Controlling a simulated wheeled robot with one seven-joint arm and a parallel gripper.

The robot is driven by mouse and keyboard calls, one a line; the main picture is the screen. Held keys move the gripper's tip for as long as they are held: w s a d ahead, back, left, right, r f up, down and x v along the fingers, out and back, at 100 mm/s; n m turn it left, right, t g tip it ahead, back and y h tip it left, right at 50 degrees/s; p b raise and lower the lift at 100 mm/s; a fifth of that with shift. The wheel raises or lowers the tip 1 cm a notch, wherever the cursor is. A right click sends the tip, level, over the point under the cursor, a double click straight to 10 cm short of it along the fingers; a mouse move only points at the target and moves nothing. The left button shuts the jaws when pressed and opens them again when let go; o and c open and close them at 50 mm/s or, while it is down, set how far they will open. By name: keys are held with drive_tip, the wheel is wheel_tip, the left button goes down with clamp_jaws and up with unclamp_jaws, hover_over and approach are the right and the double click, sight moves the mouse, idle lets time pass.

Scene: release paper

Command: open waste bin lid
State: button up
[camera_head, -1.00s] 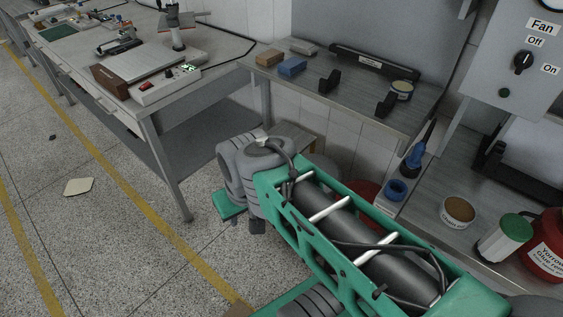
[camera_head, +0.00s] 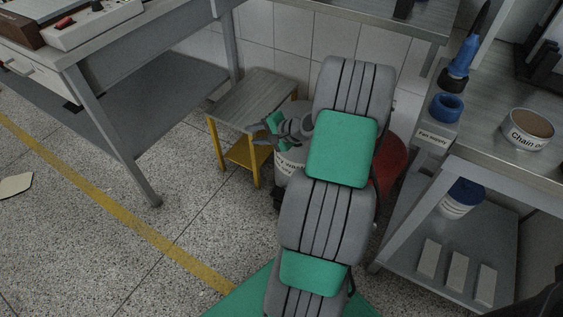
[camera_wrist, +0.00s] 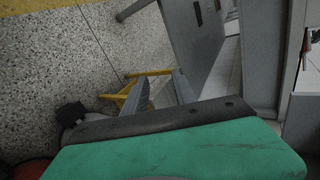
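A pale grey bin with dark lettering (camera_head: 289,168) stands on the floor behind my arm in the head view. My arm hides much of it, and how its lid stands cannot be made out. A small dark part (camera_head: 277,198) shows low at its front, perhaps a pedal. My gripper (camera_head: 262,131) is at the bin's upper left, beside the small stool; I cannot tell whether it touches either. In the wrist view my gripper (camera_wrist: 160,91) has two fingers spread apart with nothing between them. A dark block on a grey rounded shape (camera_wrist: 73,114) shows at its lower left.
A small stool with yellow legs (camera_head: 213,140) stands left of the bin. A red container (camera_head: 391,163) is right of my arm. A workbench (camera_head: 115,128) stands left and a shelved bench (camera_head: 455,246) right.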

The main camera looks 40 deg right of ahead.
drive_tip(key=s+d+f+m+t+h+b, duration=0.3)
drive_tip(key=s+d+f+m+t+b, duration=0.15)
drive_tip(key=d+f+m, duration=0.55)
drive_tip(key=w+d+f+n+b, duration=0.1)
drive_tip(key=w+d+f+b, duration=0.1)
drive_tip(key=w, duration=0.4)
drive_tip(key=shift+w+d+f+h+b, duration=0.2)
drive_tip(key=shift+d+f+h+b, duration=0.1)
drive_tip(key=shift+d+b, duration=0.1)
drive_tip(key=shift+c, duration=0.2)
clamp_jaws()
drive_tip(key=shift+r, duration=0.15)
